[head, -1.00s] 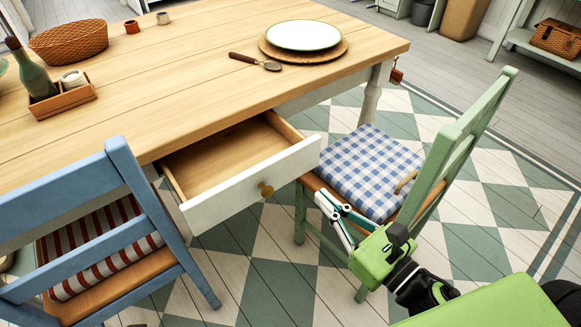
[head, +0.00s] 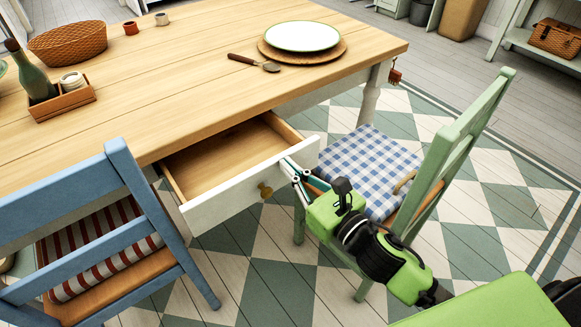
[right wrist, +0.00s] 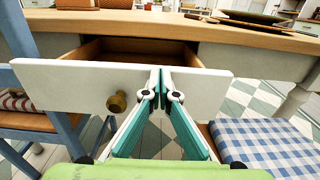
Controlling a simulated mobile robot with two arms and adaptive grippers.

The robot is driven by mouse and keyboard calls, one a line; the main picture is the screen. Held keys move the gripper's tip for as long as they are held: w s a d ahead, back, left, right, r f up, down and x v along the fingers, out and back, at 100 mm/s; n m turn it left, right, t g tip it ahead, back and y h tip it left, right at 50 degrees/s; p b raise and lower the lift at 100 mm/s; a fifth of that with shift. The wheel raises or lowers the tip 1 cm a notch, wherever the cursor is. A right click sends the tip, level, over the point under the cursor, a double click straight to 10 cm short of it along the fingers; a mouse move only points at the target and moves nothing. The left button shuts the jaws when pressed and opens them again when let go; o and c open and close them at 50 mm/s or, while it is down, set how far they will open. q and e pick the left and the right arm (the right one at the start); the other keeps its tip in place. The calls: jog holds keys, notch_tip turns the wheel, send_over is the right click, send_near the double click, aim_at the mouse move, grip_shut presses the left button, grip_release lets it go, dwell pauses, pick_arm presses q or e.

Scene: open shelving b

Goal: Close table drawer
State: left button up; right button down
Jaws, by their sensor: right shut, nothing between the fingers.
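The table drawer (head: 232,197) is pulled out from under the wooden table top (head: 200,100). Its inside looks empty. It has a white front and a brass knob (head: 265,190), which also shows in the right wrist view (right wrist: 117,102). My right gripper (head: 290,165) is shut and empty, with its fingertips at the right part of the drawer front. In the right wrist view the fingertips (right wrist: 160,75) overlap the white front (right wrist: 70,85), to the right of the knob. They look very close to it; I cannot tell whether they touch. My left gripper is not in view.
A blue chair (head: 120,220) with a striped cushion stands left of the drawer. A green chair (head: 455,140) with a checked cushion (head: 365,165) stands right, close to my right arm. A plate (head: 302,35), spoon and basket (head: 68,43) are on the table.

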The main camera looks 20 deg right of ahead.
aim_at(245, 142)
jog(key=shift+w, duration=0.1)
dwell(0.3)
